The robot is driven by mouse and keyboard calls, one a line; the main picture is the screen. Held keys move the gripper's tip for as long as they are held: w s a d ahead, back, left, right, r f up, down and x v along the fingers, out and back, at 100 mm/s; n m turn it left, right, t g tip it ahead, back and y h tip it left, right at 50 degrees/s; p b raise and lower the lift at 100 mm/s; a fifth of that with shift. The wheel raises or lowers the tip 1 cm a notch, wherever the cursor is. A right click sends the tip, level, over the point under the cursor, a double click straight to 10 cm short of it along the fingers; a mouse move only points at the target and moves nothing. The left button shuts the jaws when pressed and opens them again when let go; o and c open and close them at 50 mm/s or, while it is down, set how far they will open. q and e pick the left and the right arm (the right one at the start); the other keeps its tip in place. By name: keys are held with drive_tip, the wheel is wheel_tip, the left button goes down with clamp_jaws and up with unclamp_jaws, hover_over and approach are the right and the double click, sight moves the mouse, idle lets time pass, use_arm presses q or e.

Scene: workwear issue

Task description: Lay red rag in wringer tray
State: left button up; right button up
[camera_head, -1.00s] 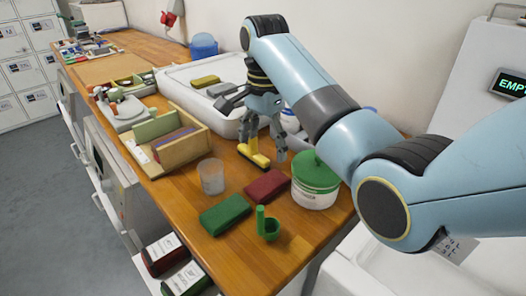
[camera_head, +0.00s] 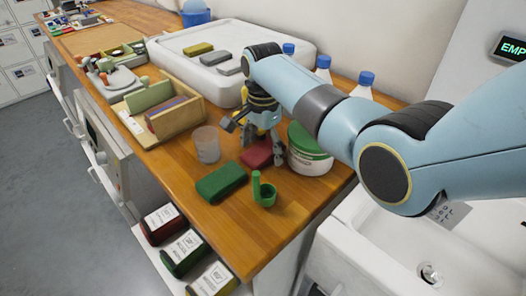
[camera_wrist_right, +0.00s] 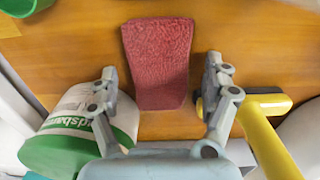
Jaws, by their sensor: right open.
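The red rag (camera_head: 257,154) lies flat on the wooden counter, partly hidden by my right gripper in the head view. In the right wrist view the red rag (camera_wrist_right: 158,62) lies ahead, between the lines of the two fingers. My right gripper (camera_head: 263,146) is open and empty over the rag; in the wrist view its fingers (camera_wrist_right: 160,72) stand apart on either side of it. A wide white tray (camera_head: 190,68) at the back of the counter, which may be the wringer tray, holds an olive block and grey pieces. My left gripper is not in view.
A white tub with green lettering (camera_head: 309,160) stands close right of the rag. A yellow tool (camera_wrist_right: 262,135) lies beside a finger. A wooden box (camera_head: 180,121) stands left.

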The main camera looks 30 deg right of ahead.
drive_tip(key=c, duration=1.4)
drive_tip(key=shift+r, duration=0.1)
